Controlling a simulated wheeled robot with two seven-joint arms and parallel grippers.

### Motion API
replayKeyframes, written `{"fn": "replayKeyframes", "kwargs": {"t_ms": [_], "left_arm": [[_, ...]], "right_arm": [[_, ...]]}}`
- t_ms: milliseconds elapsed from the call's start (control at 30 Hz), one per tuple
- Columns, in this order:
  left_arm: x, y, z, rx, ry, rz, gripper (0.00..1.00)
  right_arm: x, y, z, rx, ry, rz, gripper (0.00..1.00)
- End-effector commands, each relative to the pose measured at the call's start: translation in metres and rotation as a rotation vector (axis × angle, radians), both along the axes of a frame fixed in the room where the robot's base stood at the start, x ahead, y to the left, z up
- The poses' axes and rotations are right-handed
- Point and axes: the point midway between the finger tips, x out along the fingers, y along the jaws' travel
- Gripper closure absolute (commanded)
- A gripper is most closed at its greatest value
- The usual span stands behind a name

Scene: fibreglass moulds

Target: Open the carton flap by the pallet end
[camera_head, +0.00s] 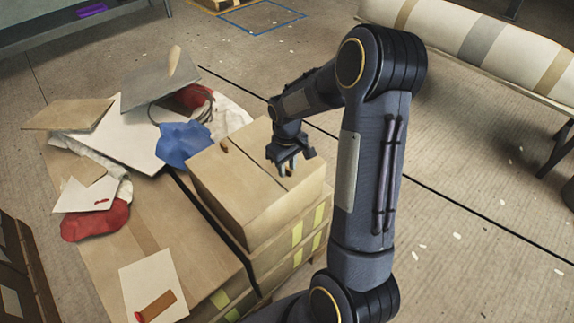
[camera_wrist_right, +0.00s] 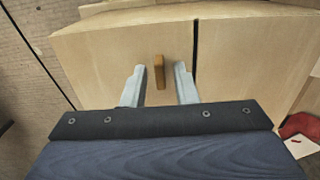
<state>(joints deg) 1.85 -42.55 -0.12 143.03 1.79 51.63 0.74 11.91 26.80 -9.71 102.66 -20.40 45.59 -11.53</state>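A closed tan carton (camera_head: 245,200) sits on top of a stack of boxes at the pallet end. Its top has a dark seam, and a small brown tab (camera_head: 224,146) stands on the flap beside it. My right gripper (camera_head: 287,167) is over the carton top, open and empty, fingers pointing down. In the right wrist view the carton (camera_wrist_right: 105,50) fills most of the picture. The brown tab (camera_wrist_right: 159,73) shows between the two spread fingers of the gripper (camera_wrist_right: 159,68), with gaps on both sides. I cannot tell whether the fingertips touch the carton. My left gripper is not in view.
Left of the carton lie cardboard sheets (camera_head: 66,114), a blue cloth (camera_head: 184,145), a red-and-white bundle (camera_head: 95,222) and a white sheet (camera_head: 152,285) on larger boxes. The floor right of the stack is mostly clear.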

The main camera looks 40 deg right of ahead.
Motion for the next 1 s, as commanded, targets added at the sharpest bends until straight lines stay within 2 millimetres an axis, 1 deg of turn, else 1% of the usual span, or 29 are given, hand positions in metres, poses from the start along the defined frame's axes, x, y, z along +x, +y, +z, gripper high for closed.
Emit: {"fn": "replayKeyframes", "kwargs": {"t_ms": [33, 167, 200, 500, 667, 867, 1000], "left_arm": [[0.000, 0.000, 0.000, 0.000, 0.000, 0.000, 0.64], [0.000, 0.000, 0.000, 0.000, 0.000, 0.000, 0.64], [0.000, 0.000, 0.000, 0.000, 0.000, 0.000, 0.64], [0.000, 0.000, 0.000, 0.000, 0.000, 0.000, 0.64], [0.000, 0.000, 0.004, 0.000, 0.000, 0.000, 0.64], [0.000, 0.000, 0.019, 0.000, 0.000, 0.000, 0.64], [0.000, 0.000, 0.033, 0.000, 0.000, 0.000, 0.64]], "right_arm": [[0.000, 0.000, 0.000, 0.000, 0.000, 0.000, 0.81], [0.000, 0.000, 0.000, 0.000, 0.000, 0.000, 0.98], [0.000, 0.000, 0.000, 0.000, 0.000, 0.000, 1.00], [0.000, 0.000, 0.001, 0.001, -0.001, 0.000, 1.00], [0.000, -0.001, 0.004, 0.019, 0.002, -0.003, 1.00], [0.000, -0.006, 0.017, 0.101, 0.008, -0.006, 1.00], [0.001, -0.013, 0.029, 0.201, 0.016, -0.009, 1.00]]}}
